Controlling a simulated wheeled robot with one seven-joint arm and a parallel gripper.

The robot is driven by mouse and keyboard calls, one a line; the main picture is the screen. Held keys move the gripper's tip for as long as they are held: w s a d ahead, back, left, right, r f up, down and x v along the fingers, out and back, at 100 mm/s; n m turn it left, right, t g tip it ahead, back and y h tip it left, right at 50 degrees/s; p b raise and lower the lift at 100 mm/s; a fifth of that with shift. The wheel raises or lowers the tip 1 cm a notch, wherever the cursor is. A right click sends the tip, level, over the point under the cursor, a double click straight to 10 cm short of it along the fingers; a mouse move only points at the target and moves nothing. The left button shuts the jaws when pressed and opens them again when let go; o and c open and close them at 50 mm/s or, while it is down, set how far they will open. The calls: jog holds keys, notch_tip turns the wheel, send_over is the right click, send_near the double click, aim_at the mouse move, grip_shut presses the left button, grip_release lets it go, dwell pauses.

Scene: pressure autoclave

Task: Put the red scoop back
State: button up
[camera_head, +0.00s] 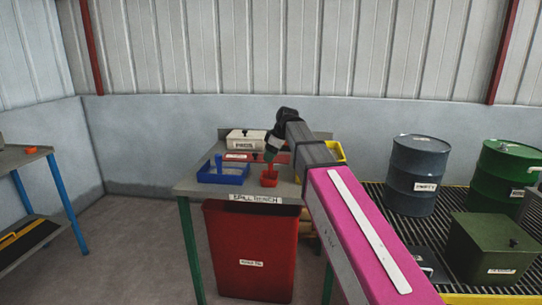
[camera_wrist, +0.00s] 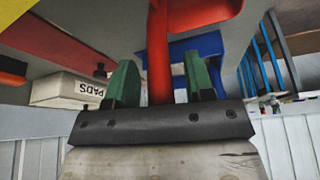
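In the wrist view the scoop's red handle (camera_wrist: 159,55) stands between my two green fingertips (camera_wrist: 161,82), with a gap showing on each side. The gripper looks open around the handle. I cannot tell whether the cup touches the bench. The blue tray also shows in the wrist view (camera_wrist: 205,45), behind the right finger.
A white PADS box (camera_head: 245,139) and a red tray (camera_head: 238,157) are behind the blue tray. A yellow bin (camera_head: 336,151) stands to the right, partly behind my arm. A large red bin (camera_head: 250,235) is below the bench front. Drums (camera_head: 417,170) stand right.

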jog(key=shift+r, duration=0.1)
jog(key=v, duration=1.2)
